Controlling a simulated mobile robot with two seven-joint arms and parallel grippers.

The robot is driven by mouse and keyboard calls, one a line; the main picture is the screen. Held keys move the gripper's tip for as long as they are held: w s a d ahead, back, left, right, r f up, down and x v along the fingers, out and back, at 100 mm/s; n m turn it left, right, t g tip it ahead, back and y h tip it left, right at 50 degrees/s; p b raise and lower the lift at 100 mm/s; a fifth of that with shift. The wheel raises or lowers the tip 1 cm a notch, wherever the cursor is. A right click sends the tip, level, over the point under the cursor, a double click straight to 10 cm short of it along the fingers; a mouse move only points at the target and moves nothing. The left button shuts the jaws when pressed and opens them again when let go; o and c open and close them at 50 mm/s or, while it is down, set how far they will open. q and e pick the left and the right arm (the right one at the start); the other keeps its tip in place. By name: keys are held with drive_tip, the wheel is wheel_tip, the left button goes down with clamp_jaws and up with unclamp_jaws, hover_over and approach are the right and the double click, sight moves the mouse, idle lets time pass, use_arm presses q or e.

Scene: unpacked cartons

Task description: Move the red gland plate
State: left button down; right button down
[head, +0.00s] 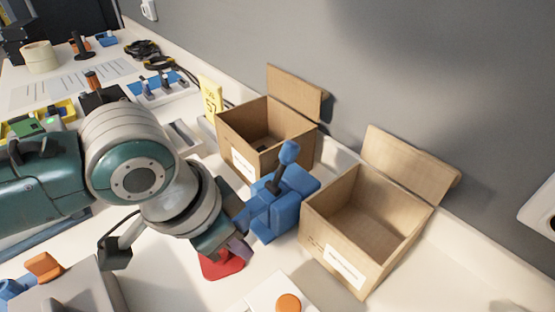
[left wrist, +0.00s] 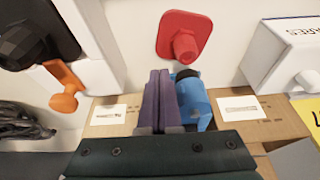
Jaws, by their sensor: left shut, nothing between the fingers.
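The red gland plate (head: 222,267) lies flat on the white table in the head view, partly hidden by my left gripper. In the left wrist view the red gland plate (left wrist: 183,25) is a rounded plate with a raised red stub, beyond the fingertips. My left gripper (head: 238,248) hangs above and close to the plate. In the left wrist view its purple fingers (left wrist: 160,75) are shut together with nothing between them, apart from the plate. My right gripper is in neither view.
A blue device (head: 285,205) with a lever stands close beside my left gripper. Two open cardboard cartons, one behind (head: 240,145) and one to the right (head: 325,245), flank it. A white box with an orange knob (head: 288,303) stands in front.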

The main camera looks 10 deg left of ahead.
sight(216, 286)
use_arm(q)
drive_tip(key=shift+b+x, duration=0.5)
drive_tip(key=shift+x, duration=1.05)
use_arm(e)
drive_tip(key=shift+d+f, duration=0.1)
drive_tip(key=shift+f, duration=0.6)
